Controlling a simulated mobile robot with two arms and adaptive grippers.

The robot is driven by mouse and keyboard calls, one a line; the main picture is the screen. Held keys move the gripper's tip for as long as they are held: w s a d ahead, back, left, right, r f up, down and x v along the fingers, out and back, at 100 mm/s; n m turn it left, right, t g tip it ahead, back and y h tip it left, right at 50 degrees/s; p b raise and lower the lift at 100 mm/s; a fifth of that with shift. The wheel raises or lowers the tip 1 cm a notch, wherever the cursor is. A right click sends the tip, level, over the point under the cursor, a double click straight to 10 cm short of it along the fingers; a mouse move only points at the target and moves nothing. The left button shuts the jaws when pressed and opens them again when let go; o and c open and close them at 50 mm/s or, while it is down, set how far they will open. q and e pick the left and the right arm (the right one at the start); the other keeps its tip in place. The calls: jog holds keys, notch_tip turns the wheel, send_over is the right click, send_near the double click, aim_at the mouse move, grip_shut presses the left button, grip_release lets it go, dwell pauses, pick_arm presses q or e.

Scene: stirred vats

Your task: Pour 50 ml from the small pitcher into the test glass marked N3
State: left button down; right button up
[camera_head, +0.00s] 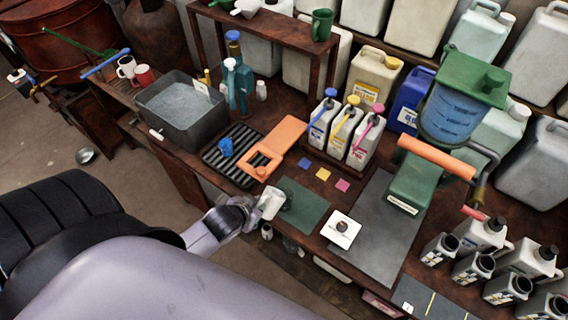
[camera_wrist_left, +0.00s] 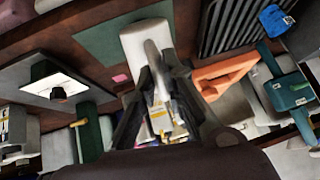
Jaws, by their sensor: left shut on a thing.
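The small white pitcher (camera_head: 271,203) is at the front edge of the workbench, beside a dark green mat. It also shows in the left wrist view (camera_wrist_left: 146,36). My left gripper (camera_head: 250,211) is shut on the pitcher; in the wrist view its dark fingers (camera_wrist_left: 152,100) close around the light handle. The pitcher looks roughly upright in the head view; its contents are hidden. I cannot make out a test glass marked N3 in either view. My right gripper is not in view.
The dark green mat (camera_head: 303,204) is bare. A white square with a small dark object (camera_head: 341,230) lies to its right, near a green stand (camera_head: 409,185). An orange board (camera_head: 278,146), a black ribbed rack (camera_head: 238,155) and a grey basin (camera_head: 182,110) lie behind. Several bottles (camera_head: 473,266) crowd the right.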

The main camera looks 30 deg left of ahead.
pick_arm(q)
jog(key=shift+r+p, duration=0.25)
jog(key=shift+p, duration=0.05)
jog(key=shift+w+f+g, duration=0.1)
jog(key=shift+w+g, duration=0.1)
jog(key=shift+g, duration=0.4)
dwell(0.5)
jog(key=s+a+f+t+b, duration=0.1)
jog(key=s+f+t+b, duration=0.5)
jog(key=b, duration=0.9)
jog(key=shift+s+f+n+t, duration=0.15)
jog(key=shift+f+n+t, duration=0.15)
jog(key=shift+f+t, duration=0.35)
jog(key=shift+f, duration=0.1)
jog(key=shift+f, duration=0.1)
